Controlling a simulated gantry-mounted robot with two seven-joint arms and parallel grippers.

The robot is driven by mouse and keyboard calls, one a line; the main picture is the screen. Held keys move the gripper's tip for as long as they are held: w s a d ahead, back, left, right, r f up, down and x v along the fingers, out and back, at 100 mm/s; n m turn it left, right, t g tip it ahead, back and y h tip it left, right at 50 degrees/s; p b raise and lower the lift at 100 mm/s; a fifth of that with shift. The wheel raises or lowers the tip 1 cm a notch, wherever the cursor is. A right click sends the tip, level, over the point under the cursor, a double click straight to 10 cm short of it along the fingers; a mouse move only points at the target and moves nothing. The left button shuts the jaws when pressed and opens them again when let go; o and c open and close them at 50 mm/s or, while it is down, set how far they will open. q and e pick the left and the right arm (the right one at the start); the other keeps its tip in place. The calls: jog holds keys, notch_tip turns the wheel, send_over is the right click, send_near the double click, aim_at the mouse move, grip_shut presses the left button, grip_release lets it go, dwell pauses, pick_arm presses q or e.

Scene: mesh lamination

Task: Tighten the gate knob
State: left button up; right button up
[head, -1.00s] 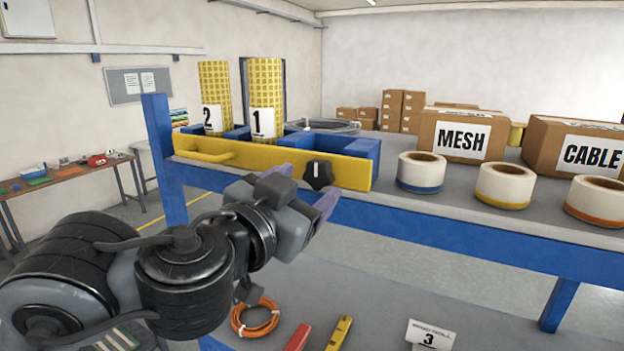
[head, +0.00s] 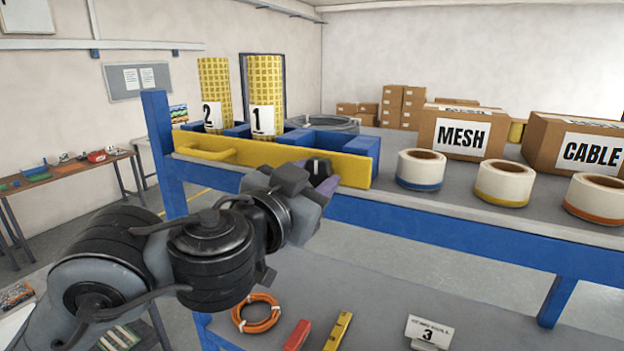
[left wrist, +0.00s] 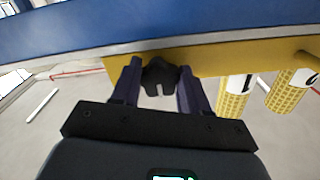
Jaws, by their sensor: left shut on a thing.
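The black gate knob (head: 318,166) sits on the front of the yellow gate (head: 357,171), toward its right end. It is mostly hidden behind my gripper in the head view. My left gripper (head: 322,182) is at the knob. In the left wrist view, the lobed knob (left wrist: 159,77) lies between the two dark fingers of my left gripper (left wrist: 158,80), which is shut on it. The yellow gate (left wrist: 225,58) also shows there, beside the blue shelf edge. My right gripper is not in view.
Yellow mesh rolls marked 2 (head: 214,92) and 1 (head: 265,95) stand behind the gate. Tape rolls (head: 420,169) and a MESH box (head: 462,135) stand on the shelf to the right. An orange cable coil (head: 256,313) lies on the lower shelf.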

pick_arm(q)
jog(key=shift+m, duration=0.4)
jog(key=m+b, duration=0.1)
jog(key=m, duration=0.2)
jog(key=shift+a, duration=0.1)
jog(key=m+b, duration=0.2)
jog(key=m, duration=0.3)
jog(key=shift+w+a+m, duration=0.1)
jog(key=shift+m, duration=0.2)
jog(key=m+b, duration=0.1)
jog(key=m, duration=0.1)
jog(key=m+b, duration=0.1)
jog(key=m, duration=0.2)
jog(key=m+b, duration=0.1)
jog(key=m, duration=0.2)
jog(key=shift+r, duration=0.35)
jog(key=shift+m, duration=0.4)
